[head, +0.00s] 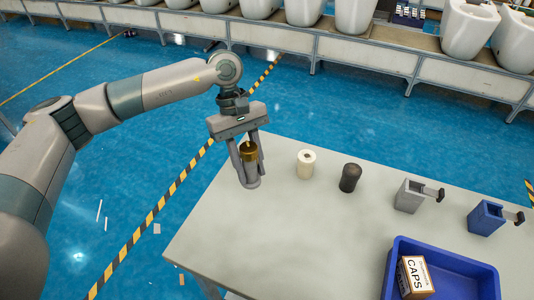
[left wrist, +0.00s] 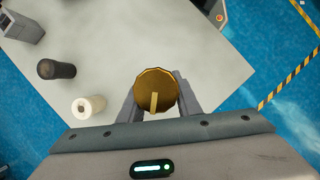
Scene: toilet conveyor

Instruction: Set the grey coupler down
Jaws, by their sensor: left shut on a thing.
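My left gripper (head: 249,170) is shut on a round brass-coloured piece (head: 249,152), with its fingers on both sides of it. In the left wrist view the piece (left wrist: 156,91) shows from above as a ribbed brass disc with a small tab. Its lower part is mostly hidden by the fingers. The gripper points down at the left part of the grey table (head: 225,225); I cannot tell whether the piece touches the table. A grey block with a black side knob (head: 408,196) stands on the table to the right. My right gripper is not in view.
A cream cylinder (head: 306,164) and a dark round-topped cylinder (head: 350,178) stand right of the gripper. A blue block (head: 486,217) stands farther right. A blue bin (head: 455,270) holds a CAPS box (head: 415,277). The table's front left is clear.

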